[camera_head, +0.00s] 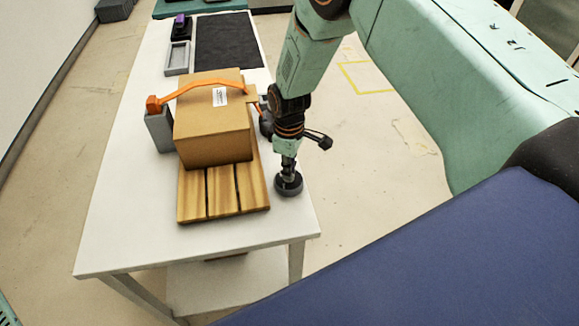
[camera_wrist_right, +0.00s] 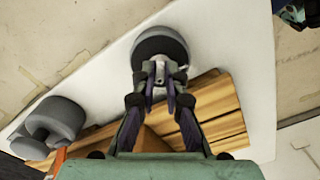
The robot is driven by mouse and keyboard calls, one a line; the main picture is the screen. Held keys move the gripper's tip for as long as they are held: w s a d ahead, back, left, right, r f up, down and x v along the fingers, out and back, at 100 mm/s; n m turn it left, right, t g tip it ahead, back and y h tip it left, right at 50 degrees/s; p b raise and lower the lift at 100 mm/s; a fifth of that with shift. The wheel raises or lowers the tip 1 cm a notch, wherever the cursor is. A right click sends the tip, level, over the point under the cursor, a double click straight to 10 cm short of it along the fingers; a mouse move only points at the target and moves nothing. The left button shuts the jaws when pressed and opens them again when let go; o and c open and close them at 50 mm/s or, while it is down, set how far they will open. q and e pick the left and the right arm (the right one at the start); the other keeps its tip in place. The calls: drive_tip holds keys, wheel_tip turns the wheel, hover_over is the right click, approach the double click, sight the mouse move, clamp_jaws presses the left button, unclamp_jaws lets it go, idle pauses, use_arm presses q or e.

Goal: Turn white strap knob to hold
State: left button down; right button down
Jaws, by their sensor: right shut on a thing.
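A round dark grey knob base (camera_head: 288,186) stands on the white table beside the right side of the wooden pallet. It also shows in the right wrist view (camera_wrist_right: 160,40). My right gripper (camera_head: 289,165) points down over it. In the right wrist view the fingers (camera_wrist_right: 160,88) are shut on a small pale piece, apparently the white knob (camera_wrist_right: 160,70), at the near edge of the round base. Most of the knob is hidden by the fingers, and no hold mark can be read. An orange strap (camera_head: 190,86) crosses a cardboard box (camera_head: 213,130). My left gripper is not in view.
The box sits on the slatted pallet (camera_head: 222,203). A grey post (camera_head: 158,131) stands left of it. A grey round fixture (camera_wrist_right: 50,122) is beside the strap. A grey tray (camera_head: 177,58) and black mat (camera_head: 228,40) lie farther back. The table's front end is clear.

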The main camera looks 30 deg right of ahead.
drive_tip(key=shift+w+r+m, duration=0.2)
drive_tip(key=shift+w+m, duration=0.05)
drive_tip(key=shift+m, duration=0.95)
drive_tip(key=shift+w, duration=0.1)
drive_tip(key=c, duration=1.8)
unclamp_jaws()
drive_tip(key=o, duration=0.3)
drive_tip(key=shift+o, duration=0.5)
drive_tip(key=shift+s+f, duration=0.1)
drive_tip(key=shift+s, duration=0.15)
wheel_tip(320, 180, up, 12)
